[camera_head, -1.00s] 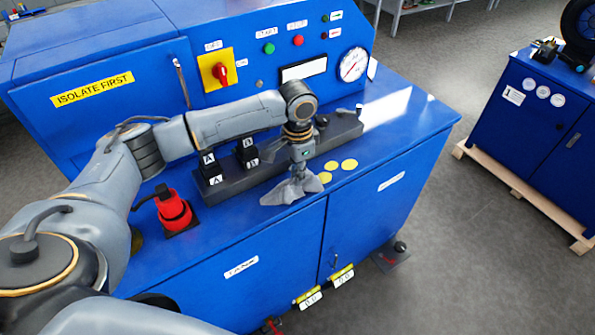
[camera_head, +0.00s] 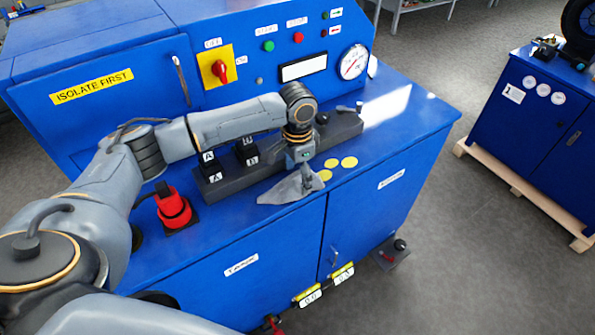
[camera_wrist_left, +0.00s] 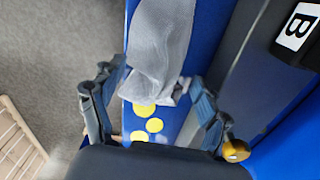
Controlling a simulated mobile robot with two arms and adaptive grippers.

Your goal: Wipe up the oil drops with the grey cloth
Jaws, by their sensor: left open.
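The grey cloth (camera_head: 287,190) lies crumpled on the blue bench top (camera_head: 225,213) near its front edge. It also shows in the left wrist view (camera_wrist_left: 158,45), with its bunched end between the fingers. Three yellow oil drops (camera_head: 349,162) lie just right of the cloth; the nearest is beside or partly under its edge. They show in the left wrist view too (camera_wrist_left: 154,125). My left gripper (camera_head: 306,172) is right above the cloth's right end, pointing down, with its fingers apart (camera_wrist_left: 150,105). My right gripper is not in view.
A dark rail (camera_head: 275,162) with blocks marked A and B runs behind the cloth. A red device (camera_head: 173,209) stands on the bench to the left. The control panel with a gauge (camera_head: 353,63) rises behind. The bench's right end is clear.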

